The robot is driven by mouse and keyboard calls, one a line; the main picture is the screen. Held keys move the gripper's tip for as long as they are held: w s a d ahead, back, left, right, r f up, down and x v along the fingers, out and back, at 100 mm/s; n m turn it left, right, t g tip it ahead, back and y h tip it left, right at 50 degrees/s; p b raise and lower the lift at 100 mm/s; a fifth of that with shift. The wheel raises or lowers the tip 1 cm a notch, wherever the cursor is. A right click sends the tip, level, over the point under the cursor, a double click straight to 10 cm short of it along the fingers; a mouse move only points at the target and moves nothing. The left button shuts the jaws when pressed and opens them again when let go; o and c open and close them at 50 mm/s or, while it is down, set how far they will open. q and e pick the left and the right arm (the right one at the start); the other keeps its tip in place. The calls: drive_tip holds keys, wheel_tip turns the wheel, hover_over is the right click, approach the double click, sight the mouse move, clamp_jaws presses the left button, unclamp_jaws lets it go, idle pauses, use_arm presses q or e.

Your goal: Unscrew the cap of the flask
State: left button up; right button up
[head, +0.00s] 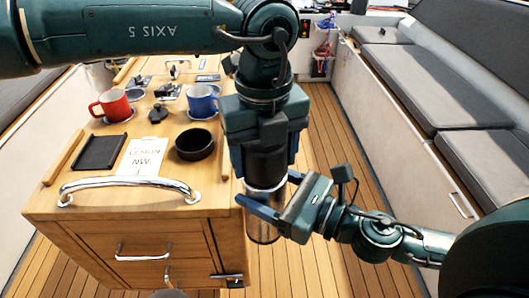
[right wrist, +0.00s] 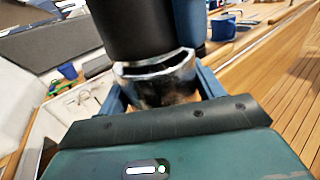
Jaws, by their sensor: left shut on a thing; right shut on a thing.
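The flask stands upright beside the cabinet's right edge, with a dark part (head: 266,166) above a silver metal part (head: 264,230). My left gripper (head: 265,155) points down from above and is shut on the dark part. My right gripper (head: 267,189) comes in from the right and is shut around the silver part. In the right wrist view the dark part (right wrist: 140,28) is above and the silver part (right wrist: 160,80) sits between my right fingers (right wrist: 162,95). I cannot tell whether the cap and body are apart; the seam is partly hidden.
The wooden cabinet (head: 100,215) at left bears a red mug (head: 115,104), a blue mug (head: 202,102), a black round dish (head: 195,145), a black tray (head: 101,151) and a paper card (head: 143,156). A metal rail (head: 125,183) edges it. Grey-cushioned benches (head: 440,90) line the right; wooden floor (head: 325,130) lies between.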

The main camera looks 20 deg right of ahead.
use_arm(q)
drive_tip(key=shift+w+r, duration=0.15)
drive_tip(key=shift+r, duration=0.1)
drive_tip(key=shift+r, duration=0.95)
